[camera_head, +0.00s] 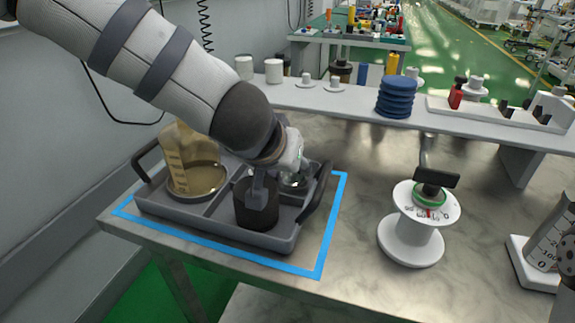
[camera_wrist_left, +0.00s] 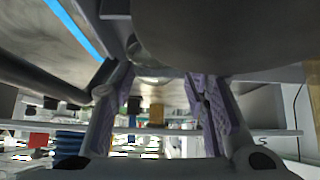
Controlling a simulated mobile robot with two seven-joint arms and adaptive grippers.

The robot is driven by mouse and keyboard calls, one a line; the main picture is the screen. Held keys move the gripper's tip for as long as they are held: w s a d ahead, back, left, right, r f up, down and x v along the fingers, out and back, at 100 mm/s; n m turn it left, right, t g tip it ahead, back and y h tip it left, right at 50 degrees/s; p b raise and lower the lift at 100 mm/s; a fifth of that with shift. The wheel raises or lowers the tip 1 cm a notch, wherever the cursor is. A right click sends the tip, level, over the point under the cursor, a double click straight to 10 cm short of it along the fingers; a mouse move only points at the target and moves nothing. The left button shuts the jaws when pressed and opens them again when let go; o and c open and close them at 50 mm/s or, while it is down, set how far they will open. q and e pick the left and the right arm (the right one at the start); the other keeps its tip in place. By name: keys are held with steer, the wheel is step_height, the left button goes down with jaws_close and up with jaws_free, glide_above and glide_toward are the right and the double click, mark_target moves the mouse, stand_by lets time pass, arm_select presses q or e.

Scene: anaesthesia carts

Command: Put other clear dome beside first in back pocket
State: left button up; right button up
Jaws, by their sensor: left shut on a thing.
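The grey divided tray (camera_head: 270,240) sits on the table inside a blue tape outline. My left gripper (camera_head: 268,185) reaches down over its right half, behind and above a dark cylinder (camera_head: 257,212) in the front pocket. Clear dome glass (camera_head: 296,181) shows beside the fingers at the back right pocket; whether this is one dome or two I cannot tell. In the left wrist view the gripper (camera_wrist_left: 163,100) has its fingers apart around a faint clear dome (camera_wrist_left: 152,75), mostly hidden by a large dark round shape.
An amber-tinted jug (camera_head: 192,170) fills the tray's left pocket. A white spool-like dial (camera_head: 414,225) and a graduated white piece (camera_head: 548,245) stand to the right. A raised shelf (camera_head: 345,107) with blue stacked discs (camera_head: 396,97) runs behind. Table between tray and dial is clear.

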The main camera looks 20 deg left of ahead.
arm_select(q)
steer(key=o, duration=1.5)
steer(key=shift+c, duration=0.2)
steer(key=v, duration=1.2)
